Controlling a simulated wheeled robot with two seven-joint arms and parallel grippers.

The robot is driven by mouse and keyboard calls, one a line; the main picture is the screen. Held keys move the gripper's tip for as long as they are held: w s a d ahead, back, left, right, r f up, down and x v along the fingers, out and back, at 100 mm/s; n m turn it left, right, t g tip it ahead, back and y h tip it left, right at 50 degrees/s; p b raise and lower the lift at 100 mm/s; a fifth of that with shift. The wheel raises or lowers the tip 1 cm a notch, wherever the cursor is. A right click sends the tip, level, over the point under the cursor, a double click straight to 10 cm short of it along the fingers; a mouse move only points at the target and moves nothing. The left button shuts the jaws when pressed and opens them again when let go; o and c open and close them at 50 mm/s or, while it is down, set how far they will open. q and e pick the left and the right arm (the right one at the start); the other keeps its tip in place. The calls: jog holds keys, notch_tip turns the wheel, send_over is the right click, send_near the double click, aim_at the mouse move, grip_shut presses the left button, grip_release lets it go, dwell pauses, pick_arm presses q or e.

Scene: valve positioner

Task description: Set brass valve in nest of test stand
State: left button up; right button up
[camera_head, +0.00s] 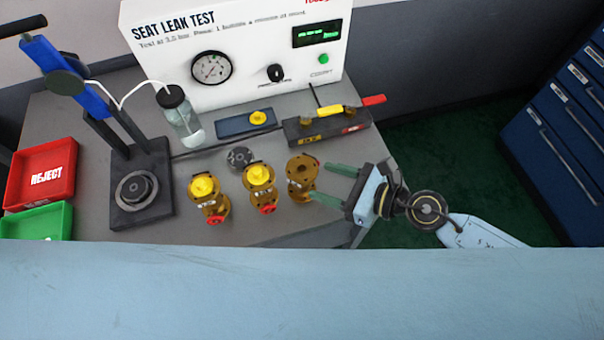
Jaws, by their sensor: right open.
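Three brass valves stand in a row on the grey bench: a left one (208,199) and a middle one (260,184), both with yellow caps and red plugs at the front, and a right one (301,172) with an open top flange and no yellow cap. The test stand (158,205), with a dark base and blue upright, is at the left. Its round nest (136,189) looks empty. My right gripper (318,181) is open, its green fingers pointing left at the right valve. The lower fingertip is close beside the valve; contact cannot be told. My left gripper is not seen.
The white seat leak test panel (250,85) stands behind. A clear bottle (182,122), a blue tray (232,126) with a yellow cap and a dark block (327,129) with handles lie behind the valves. Red (15,165) and green (12,222) bins are at far left.

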aim_at(301, 172)
jog(key=x, duration=0.6)
jog(key=shift+w+a+f, duration=0.1)
jog(key=shift+w+a, duration=0.1)
jog(key=shift+a, duration=0.1)
grip_shut()
jog(key=shift+w+r, duration=0.1)
jog(key=shift+r, duration=0.15)
